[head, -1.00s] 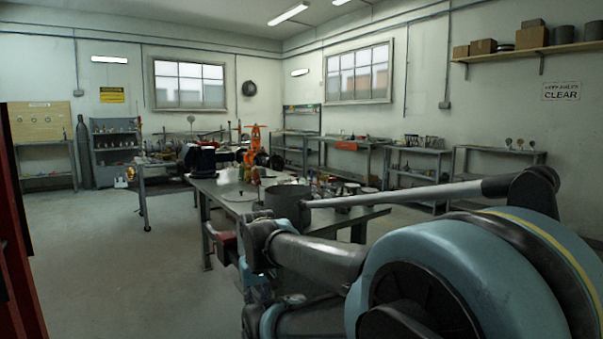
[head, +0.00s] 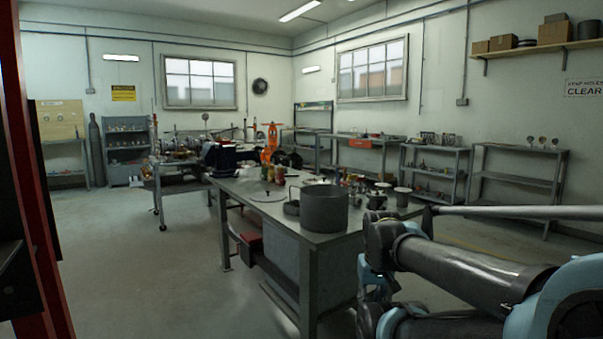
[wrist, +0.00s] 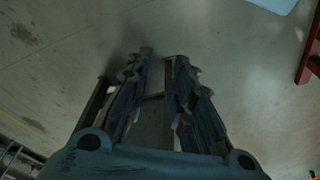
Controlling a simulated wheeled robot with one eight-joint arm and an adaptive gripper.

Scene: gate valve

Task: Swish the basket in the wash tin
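A large grey round tin (head: 325,209) stands upright on the near end of the steel workbench (head: 262,217); its inside is mostly hidden. A smaller dark round vessel with a thin upright handle (head: 292,207) sits against its left side as seen; it may be the basket, but it is too small to be sure. My gripper (wrist: 163,55) shows in the wrist view with its fingers apart and nothing between them, over bare concrete floor. In the head view my arm is at the lower right, short of the bench, and I cannot make out the fingers.
Several small jars and cups (head: 376,193) stand behind and right of the tin. A flat round disc (head: 262,194) lies to its left. An orange valve part (head: 270,143) is at the bench's far end. The floor left of the bench is clear.

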